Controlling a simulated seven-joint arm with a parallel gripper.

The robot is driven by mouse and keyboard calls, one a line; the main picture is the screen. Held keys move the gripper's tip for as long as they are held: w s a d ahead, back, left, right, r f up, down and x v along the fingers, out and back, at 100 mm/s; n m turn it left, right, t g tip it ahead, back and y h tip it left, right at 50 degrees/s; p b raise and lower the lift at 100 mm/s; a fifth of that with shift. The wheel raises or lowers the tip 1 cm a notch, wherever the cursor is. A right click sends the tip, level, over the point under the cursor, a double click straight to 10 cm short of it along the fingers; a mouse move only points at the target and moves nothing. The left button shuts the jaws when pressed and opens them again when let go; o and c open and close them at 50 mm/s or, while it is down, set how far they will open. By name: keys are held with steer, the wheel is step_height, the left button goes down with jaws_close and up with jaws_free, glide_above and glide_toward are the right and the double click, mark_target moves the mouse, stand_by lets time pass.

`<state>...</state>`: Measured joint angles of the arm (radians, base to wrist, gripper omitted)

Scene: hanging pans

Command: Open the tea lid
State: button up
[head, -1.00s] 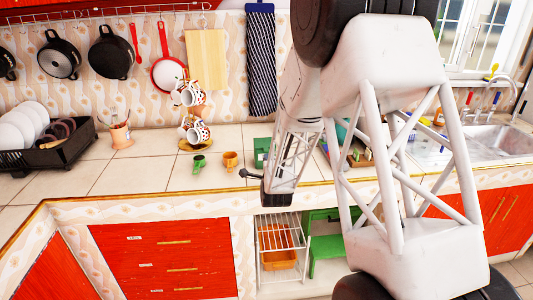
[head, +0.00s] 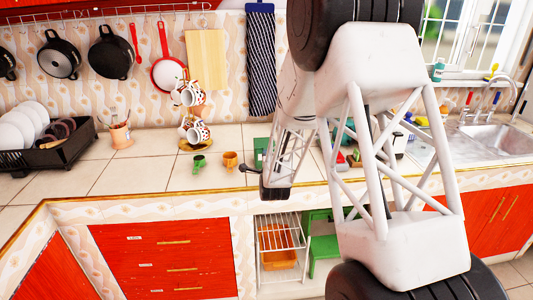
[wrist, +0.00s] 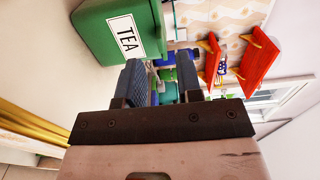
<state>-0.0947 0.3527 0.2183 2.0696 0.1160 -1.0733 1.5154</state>
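The tea container is a green box (wrist: 100,30) with a white "TEA" label, at the upper left of the wrist view. It appears turned sideways there because the camera is rolled. In the head view a small part of the green box (head: 260,147) shows on the counter, partly hidden behind my arm. My gripper (wrist: 160,78) is open, with a gap between its two dark fingers and nothing held. The left finger overlaps the box's edge in the wrist view; I cannot tell whether it touches.
A green cup (head: 199,163) and an orange cup (head: 231,160) stand left of the box. A mug tree (head: 192,118) stands behind them. The sink (head: 495,143) is at the right. The counter's left middle (head: 125,180) is clear.

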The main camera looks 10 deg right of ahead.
mark_target(265, 144)
steer(key=shift+w, duration=2.25)
jaws_close()
